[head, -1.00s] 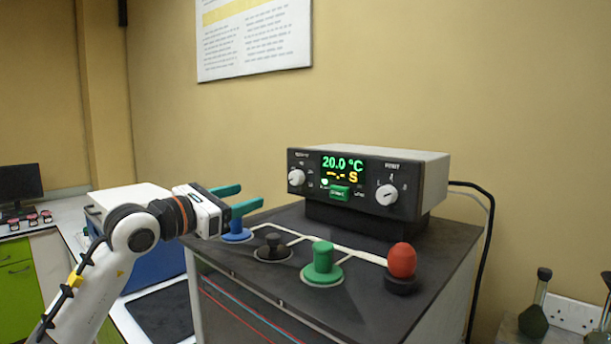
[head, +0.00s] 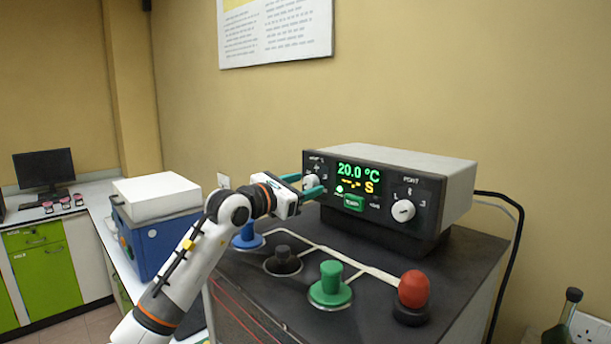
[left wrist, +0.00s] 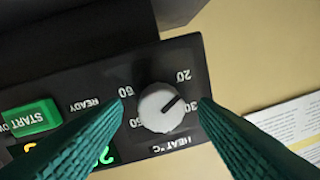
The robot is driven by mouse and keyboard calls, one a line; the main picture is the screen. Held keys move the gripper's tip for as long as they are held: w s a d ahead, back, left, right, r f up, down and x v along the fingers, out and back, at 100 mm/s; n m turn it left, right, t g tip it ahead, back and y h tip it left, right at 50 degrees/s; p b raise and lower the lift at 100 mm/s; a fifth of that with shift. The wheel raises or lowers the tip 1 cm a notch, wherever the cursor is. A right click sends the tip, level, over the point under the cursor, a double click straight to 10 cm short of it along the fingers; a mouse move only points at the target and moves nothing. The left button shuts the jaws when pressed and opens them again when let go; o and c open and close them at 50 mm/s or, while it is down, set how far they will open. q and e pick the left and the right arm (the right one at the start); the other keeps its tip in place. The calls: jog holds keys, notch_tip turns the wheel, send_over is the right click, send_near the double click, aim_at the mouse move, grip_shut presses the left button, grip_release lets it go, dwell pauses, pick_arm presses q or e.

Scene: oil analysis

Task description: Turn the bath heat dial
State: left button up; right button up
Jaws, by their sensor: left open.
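In the head view the dial (head: 311,182) is at the panel's left, partly covered by the fingers. My left gripper (head: 306,186) is open in front of it. The control unit (head: 385,215) displays 20.0 °C in green. My right gripper is not in view.
Blue (head: 248,237), black (head: 283,262), green (head: 330,285) and red (head: 412,290) knobs stand on the dark bench top below the unit. A green START button (left wrist: 32,117) and a second white dial (head: 403,211) are on the panel. A blue box (head: 150,245) stands at left.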

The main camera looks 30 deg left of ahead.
pick_arm(q)
jog(key=shift+w+d, duration=0.1)
jog(key=shift+w, duration=0.25)
jog(key=c, duration=1)
